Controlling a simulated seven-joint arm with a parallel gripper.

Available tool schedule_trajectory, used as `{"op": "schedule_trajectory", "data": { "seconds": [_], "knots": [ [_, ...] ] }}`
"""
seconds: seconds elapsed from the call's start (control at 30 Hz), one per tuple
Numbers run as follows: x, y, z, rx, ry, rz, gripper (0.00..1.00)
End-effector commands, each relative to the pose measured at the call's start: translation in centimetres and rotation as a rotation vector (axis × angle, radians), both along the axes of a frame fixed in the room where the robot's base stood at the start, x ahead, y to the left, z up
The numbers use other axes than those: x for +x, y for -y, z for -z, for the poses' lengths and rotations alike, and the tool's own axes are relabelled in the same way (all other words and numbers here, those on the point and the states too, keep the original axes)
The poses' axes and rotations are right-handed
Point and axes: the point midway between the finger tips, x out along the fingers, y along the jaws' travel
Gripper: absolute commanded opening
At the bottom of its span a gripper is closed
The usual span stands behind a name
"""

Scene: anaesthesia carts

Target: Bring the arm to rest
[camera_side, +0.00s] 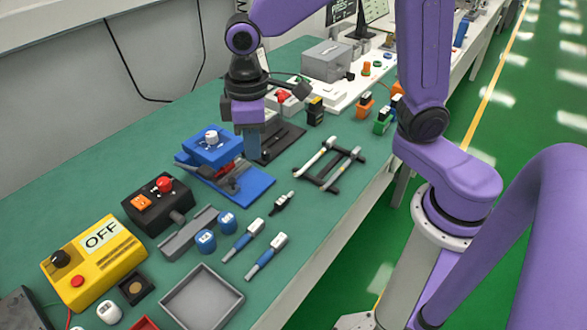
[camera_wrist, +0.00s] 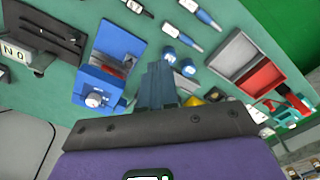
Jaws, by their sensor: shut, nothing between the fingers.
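My purple arm reaches over the green bench (camera_side: 90,190) in the side view. My gripper (camera_side: 252,155) points down above the bench, close to the blue fixture (camera_side: 212,145) and a dark flat stand (camera_side: 280,143). Its fingers are shut with nothing between them. In the wrist view my gripper (camera_wrist: 157,72) shows as a narrow closed pair of fingers, with the blue fixture (camera_wrist: 112,60) to its left. I cannot tell the exact height of the fingertips above the bench.
A yellow box marked OFF (camera_side: 95,260), a black box with a red button (camera_side: 158,203), blue-capped round pieces (camera_side: 206,240), a grey tray (camera_side: 202,298) and a black rack (camera_side: 330,165) stand around. Bare bench lies along the wall and front edge.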

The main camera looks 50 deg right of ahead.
Motion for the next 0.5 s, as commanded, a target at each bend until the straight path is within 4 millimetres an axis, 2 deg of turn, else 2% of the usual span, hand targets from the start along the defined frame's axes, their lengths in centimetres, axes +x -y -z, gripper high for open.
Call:
{"op": "schedule_trajectory", "data": {
  "seconds": [0.1,0.5],
  "knots": [
    [-3.6,1.7,-0.4,0.004,0.004,-0.063,0.00],
    [-14.9,8.5,0.1,0.012,0.009,-0.268,0.00]
  ]
}}
